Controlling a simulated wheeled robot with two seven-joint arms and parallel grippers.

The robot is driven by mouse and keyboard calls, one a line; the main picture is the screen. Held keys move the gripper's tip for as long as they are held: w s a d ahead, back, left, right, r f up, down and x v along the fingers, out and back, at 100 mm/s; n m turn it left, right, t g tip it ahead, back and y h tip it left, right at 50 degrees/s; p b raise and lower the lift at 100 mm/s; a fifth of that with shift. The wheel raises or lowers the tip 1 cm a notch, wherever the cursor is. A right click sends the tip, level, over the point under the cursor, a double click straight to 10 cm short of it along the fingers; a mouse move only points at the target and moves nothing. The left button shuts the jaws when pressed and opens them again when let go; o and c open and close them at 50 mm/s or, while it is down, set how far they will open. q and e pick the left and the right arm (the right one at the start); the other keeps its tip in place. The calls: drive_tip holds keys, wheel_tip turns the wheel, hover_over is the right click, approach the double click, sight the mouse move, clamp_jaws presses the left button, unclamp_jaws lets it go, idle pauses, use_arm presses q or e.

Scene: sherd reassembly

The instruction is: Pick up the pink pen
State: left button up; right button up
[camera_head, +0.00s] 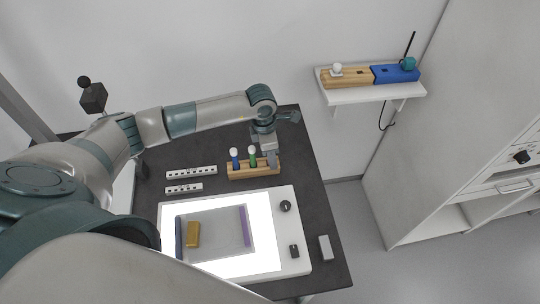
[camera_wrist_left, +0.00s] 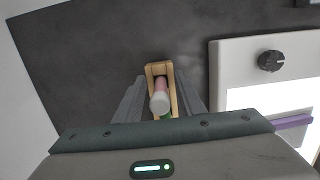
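The pink pen (camera_wrist_left: 161,86) stands in the wooden rack (camera_wrist_left: 171,72), its white cap (camera_wrist_left: 159,103) towards the camera in the left wrist view. My left gripper (camera_wrist_left: 160,82) is pointed down over it, one finger on each side, with gaps between the fingers and the pen. In the head view my left gripper (camera_head: 270,160) is at the right end of the rack (camera_head: 240,172) and hides the pink pen. A blue pen (camera_head: 235,162) and a green pen (camera_head: 252,159) with white caps stand to its left. My right gripper is not in view.
A lit white panel (camera_head: 285,262) with knobs lies in front of the rack, holding a grey sheet, a yellow block (camera_head: 193,235) and a purple strip (camera_head: 245,227). Two white strips (camera_head: 192,172) lie left of the rack. A wall shelf (camera_head: 372,95) is at the back right.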

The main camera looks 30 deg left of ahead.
use_arm(q)
clamp_jaws()
